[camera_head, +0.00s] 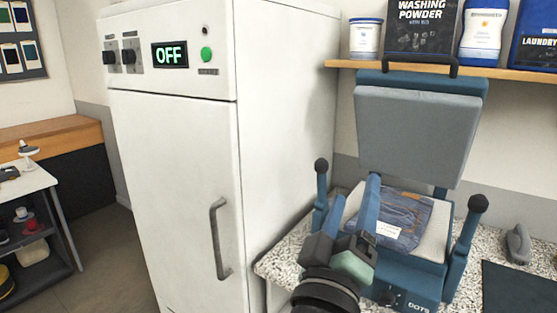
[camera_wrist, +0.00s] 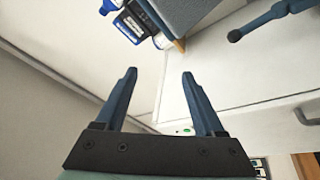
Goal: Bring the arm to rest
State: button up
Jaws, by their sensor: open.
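My gripper (camera_head: 354,190) is raised in front of the blue press, its two blue fingers apart with nothing between them. The wrist view also shows the open gripper (camera_wrist: 158,76), its fingers spread over an empty gap. The blue press (camera_head: 420,283) stands on a speckled counter with its grey upper plate (camera_head: 415,130) swung up. Folded blue denim (camera_head: 403,213) with a white label lies on its lower plate, partly hidden behind my gripper. In the wrist view, part of the press (camera_wrist: 190,15) shows at the top.
A wooden shelf (camera_head: 500,74) with washing products is behind the press. A grey-handled tool (camera_head: 518,244) and a dark mat (camera_head: 518,288) lie right. A white table (camera_head: 25,181) stands far left.

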jog(key=s+a+r+m+t+y+p, duration=0.1)
jog(key=s+a+r+t+y, duration=0.1)
jog(key=r, duration=0.7)
jog(key=s+a+r+m+t+y+p, duration=0.2)
jog(key=s+a+r+t+y, duration=0.1)
jog(key=s+a+r, duration=0.2)
jog(key=s+a+r+m+t+y+p, duration=0.1)
jog(key=s+a+r+m+t+y, duration=0.1)
jog(key=s+r, duration=0.5)
notch_tip(320, 180, up, 7)
jog(key=shift+s+a+f+t+y+p, duration=0.15)
jog(key=shift+a+t+y+p, duration=0.15)
jog(key=shift+a+y, duration=0.4)
